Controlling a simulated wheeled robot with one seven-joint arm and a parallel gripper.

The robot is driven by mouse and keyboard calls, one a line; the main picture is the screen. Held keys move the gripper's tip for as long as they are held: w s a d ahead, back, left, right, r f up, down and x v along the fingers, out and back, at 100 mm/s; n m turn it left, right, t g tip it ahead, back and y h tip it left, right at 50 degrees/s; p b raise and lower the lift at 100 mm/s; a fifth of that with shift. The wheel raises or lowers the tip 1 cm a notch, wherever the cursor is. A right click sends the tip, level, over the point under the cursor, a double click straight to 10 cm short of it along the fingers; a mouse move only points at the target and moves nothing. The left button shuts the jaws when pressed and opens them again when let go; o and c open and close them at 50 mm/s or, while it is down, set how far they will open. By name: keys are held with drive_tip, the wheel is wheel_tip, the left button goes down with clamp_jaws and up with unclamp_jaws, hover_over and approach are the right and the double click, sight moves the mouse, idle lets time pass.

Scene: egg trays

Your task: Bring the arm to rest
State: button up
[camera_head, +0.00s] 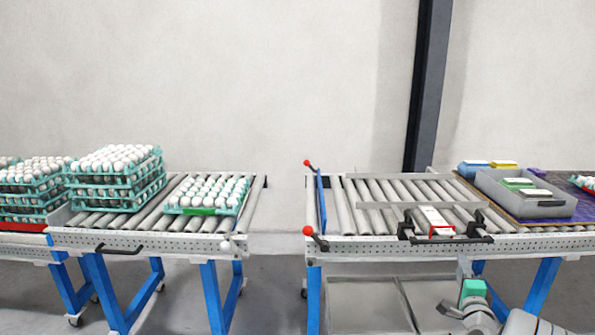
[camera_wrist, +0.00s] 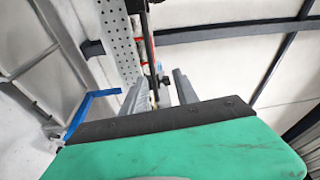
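My gripper (camera_wrist: 158,76) shows in the wrist view as two grey fingers standing apart beyond a green body with a black edge strip. Nothing is seen held between the fingers. In the head view, my arm is low at the bottom right, in front of the right roller conveyor (camera_head: 345,240). A small teal part of it shows below the conveyor's front edge, and the fingertips cannot be made out there. The arm is apart from the egg trays.
A tray of white eggs (camera_head: 200,211) and a taller stack (camera_head: 117,203) sit on the left conveyor (camera_head: 150,240). A red-and-white item (camera_head: 434,222) sits between black brackets on the right conveyor. A grey bin (camera_head: 545,208) holds cartons. A gap separates the conveyors.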

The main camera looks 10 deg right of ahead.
drive_tip(key=w+a+r+n+g+y+p, duration=0.1)
drive_tip(key=a+r+n+g+y+p, duration=0.2)
drive_tip(key=a, duration=0.6)
drive_tip(key=w+a+r+n+y+p, duration=0.1)
drive_tip(key=a+r+n+y+p, duration=0.2)
drive_tip(key=a+n, duration=0.5)
drive_tip(key=w+a+r+n+g+y+p, duration=0.2)
drive_tip(key=a+p, duration=0.1)
drive_tip(key=a, duration=0.8)
drive_tip(key=s+a+r+n+g+p, duration=0.1)
drive_tip(key=s+a+n+g+p, duration=0.1)
drive_tip(key=s+a, duration=0.3)
drive_tip(key=s+a+r+n+g+p, duration=0.1)
drive_tip(key=s+a+n+g+p, duration=0.1)
drive_tip(key=s, duration=0.9)
drive_tip(key=s+a+r+n+g+p, duration=0.2)
drive_tip(key=s+a+n+g, duration=0.2)
drive_tip(key=s+a, duration=0.4)
drive_tip(key=shift+s+n+g+p, duration=0.3)
drive_tip(key=shift+s+n+p, duration=0.05)
drive_tip(key=shift+s+n, duration=0.25)
drive_tip(key=shift+d+r, duration=0.1)
